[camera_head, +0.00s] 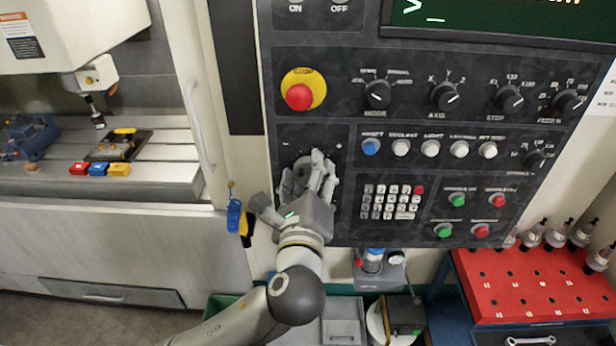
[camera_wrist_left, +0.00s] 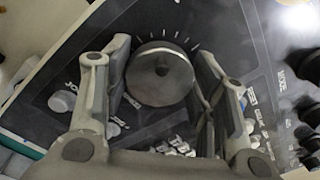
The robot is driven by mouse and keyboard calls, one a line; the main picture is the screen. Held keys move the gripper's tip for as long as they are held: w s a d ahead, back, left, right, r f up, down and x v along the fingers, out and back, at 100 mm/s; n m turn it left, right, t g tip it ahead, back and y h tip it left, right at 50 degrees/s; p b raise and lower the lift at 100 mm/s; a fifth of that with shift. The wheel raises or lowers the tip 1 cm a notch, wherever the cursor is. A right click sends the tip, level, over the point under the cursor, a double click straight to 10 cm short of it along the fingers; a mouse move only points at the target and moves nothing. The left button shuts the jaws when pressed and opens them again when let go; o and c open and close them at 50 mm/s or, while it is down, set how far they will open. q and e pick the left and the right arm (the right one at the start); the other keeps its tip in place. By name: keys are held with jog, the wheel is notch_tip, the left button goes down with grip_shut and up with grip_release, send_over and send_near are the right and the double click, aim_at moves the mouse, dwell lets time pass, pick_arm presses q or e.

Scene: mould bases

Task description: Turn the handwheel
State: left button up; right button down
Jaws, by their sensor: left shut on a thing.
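The handwheel (camera_wrist_left: 160,76) is a round grey disc with a darker centre knob, set on the dark control panel with tick marks around its upper side. In the head view the handwheel (camera_head: 305,163) is mostly hidden behind my left gripper (camera_head: 308,178). My left gripper, also in the left wrist view (camera_wrist_left: 158,85), has one finger on each side of the wheel and is shut on it. My right gripper is in neither view.
The panel (camera_head: 345,140) has a red emergency button (camera_head: 299,97), several black knobs, a row of round buttons and a keypad (camera_head: 392,202). A blue-and-yellow item (camera_head: 238,219) hangs left of my gripper. A red-topped cart (camera_head: 530,290) stands at the lower right.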

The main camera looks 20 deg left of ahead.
pick_arm(q)
jog(key=n+b, duration=0.1)
jog(key=n, duration=0.3)
jog(key=shift+f, duration=0.2)
jog(key=n+b, duration=0.1)
jog(key=n, duration=0.2)
jog(key=shift+n+y, duration=0.4)
jog(key=n+b, duration=0.2)
jog(key=n, duration=0.3)
jog(key=shift+n, duration=0.3)
jog(key=o, duration=1)
